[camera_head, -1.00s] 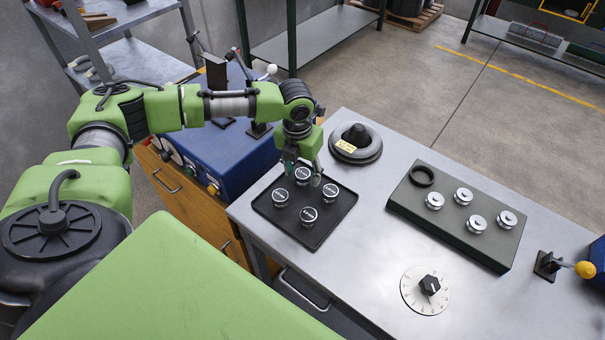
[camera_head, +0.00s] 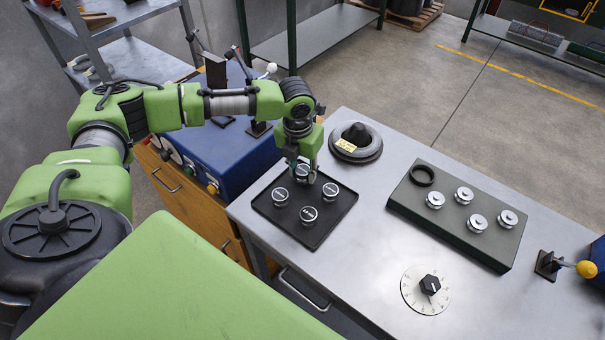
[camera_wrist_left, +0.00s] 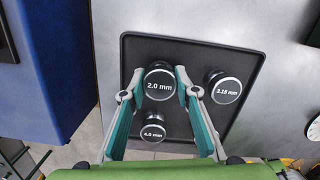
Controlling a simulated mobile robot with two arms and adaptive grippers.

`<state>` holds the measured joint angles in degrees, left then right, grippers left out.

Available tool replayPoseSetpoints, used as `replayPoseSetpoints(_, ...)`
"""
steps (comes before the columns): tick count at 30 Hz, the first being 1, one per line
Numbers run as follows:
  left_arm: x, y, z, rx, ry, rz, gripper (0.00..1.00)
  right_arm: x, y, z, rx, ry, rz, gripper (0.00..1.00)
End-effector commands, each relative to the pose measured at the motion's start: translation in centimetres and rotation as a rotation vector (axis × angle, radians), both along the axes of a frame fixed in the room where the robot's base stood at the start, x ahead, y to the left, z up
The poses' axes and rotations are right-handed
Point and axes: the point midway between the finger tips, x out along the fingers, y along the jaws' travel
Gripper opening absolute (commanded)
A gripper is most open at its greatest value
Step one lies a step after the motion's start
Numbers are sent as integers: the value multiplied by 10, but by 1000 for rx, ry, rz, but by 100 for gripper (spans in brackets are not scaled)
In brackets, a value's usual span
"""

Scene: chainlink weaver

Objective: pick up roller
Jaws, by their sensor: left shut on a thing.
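Several rollers with black, labelled caps stand on a black tray (camera_head: 312,241) at the table's left end. My left gripper (camera_head: 304,168) points down at the rearmost one. In the left wrist view its two fingers (camera_wrist_left: 160,80) are closed on either side of the roller marked 2.0 mm (camera_wrist_left: 159,86). The 3.15 mm roller (camera_wrist_left: 225,90) stands apart to the right, and the 4.0 mm roller (camera_wrist_left: 153,130) is nearer, between the fingers' lower parts. Another roller does not show in the wrist view. My right gripper is out of view.
A dark green block (camera_head: 440,232) holds a black ring and several silver rollers at the right. A grey round base with a black knob (camera_head: 357,145) stands behind the tray. A numbered dial (camera_head: 427,290) is at the front. A blue box (camera_head: 225,165) is left of the table.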

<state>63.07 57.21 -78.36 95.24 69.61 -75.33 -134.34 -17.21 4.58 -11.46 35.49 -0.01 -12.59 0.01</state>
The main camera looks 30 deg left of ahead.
Motion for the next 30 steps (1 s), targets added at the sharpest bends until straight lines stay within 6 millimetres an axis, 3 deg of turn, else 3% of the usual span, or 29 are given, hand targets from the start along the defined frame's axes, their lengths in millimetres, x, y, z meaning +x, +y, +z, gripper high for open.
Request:
replayPoseSetpoints(5, -2, -1, 25, -1, -5, -1, 0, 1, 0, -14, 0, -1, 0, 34)
replayPoseSetpoints(13, -52, -19, 84, 1, -7, -4, 0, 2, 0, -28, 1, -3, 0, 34)
replayPoseSetpoints(21, -106, -40, 108, 1, -5, -3, 0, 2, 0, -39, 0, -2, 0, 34)
replayPoseSetpoints(30, -130, -48, 121, 1, -3, 0, 0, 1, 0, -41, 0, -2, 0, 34)
